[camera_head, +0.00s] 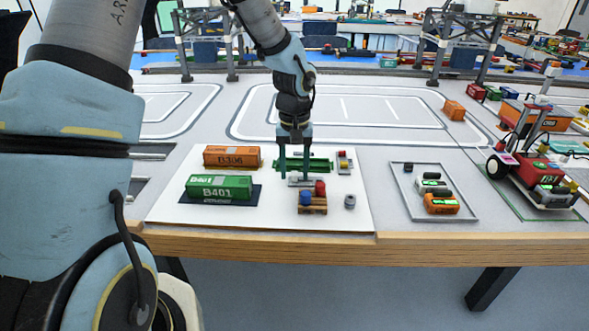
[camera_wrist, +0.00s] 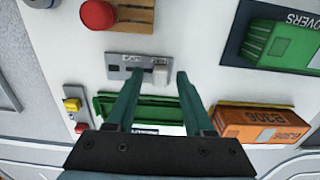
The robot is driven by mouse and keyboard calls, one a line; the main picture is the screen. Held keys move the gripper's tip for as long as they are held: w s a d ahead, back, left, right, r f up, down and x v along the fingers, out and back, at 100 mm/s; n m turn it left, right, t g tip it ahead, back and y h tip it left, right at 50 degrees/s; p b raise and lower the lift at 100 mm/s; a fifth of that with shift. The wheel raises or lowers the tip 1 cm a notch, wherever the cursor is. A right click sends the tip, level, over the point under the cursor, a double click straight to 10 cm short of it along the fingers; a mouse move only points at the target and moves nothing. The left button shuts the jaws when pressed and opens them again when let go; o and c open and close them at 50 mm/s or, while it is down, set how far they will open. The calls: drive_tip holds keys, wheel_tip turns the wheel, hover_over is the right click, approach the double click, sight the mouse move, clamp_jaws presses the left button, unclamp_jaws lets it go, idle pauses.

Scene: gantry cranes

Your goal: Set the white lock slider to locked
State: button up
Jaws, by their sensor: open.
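The white lock slider (camera_wrist: 160,72) is a small pale block at the right end of a slot in a grey plate (camera_wrist: 130,58) in the wrist view. Small lettering on the plate is too small to read surely. In the head view the plate (camera_head: 303,182) lies on the white board, partly behind my fingers. My gripper (camera_head: 295,176) points down over it with its fingers apart. In the wrist view the slider shows between the two fingertips of my gripper (camera_wrist: 157,76); I cannot tell whether they touch it.
A green container (camera_head: 318,164) lies behind the plate, with orange B306 (camera_head: 230,156) and green B401 (camera_head: 218,187) to the left. A wooden pallet (camera_head: 312,205) with blue and red pieces stands in front. A small button panel (camera_head: 345,162) is right.

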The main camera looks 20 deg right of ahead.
drive_tip(key=shift+f, duration=0.1)
clamp_jaws()
idle(0.4)
idle(1.0)
